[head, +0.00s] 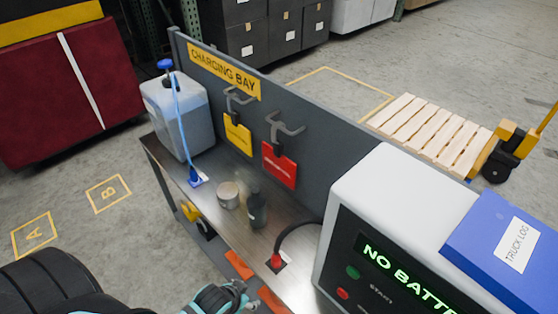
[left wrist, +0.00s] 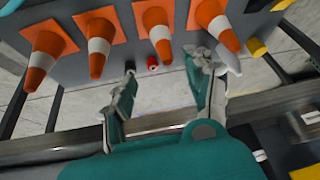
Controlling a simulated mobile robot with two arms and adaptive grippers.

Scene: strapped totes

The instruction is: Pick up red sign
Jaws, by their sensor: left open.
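The red sign (head: 280,168) hangs by a dark clip from a grey hook on the upright panel of the charging bay, right of a yellow sign (head: 238,136) on its own hook. My left gripper (head: 222,297) shows at the bottom of the head view, in front of the bench's near edge, below and well apart from the red sign. In the left wrist view my left gripper (left wrist: 165,68) is open, with nothing between its fingers. The red sign does not show clearly there. My right gripper is not in view.
The bench top (head: 225,230) holds a jug (head: 178,118), a round tin (head: 228,194), a dark bottle (head: 257,210) and a charger (head: 400,215) at right. A blue binder (head: 505,245) lies on the charger.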

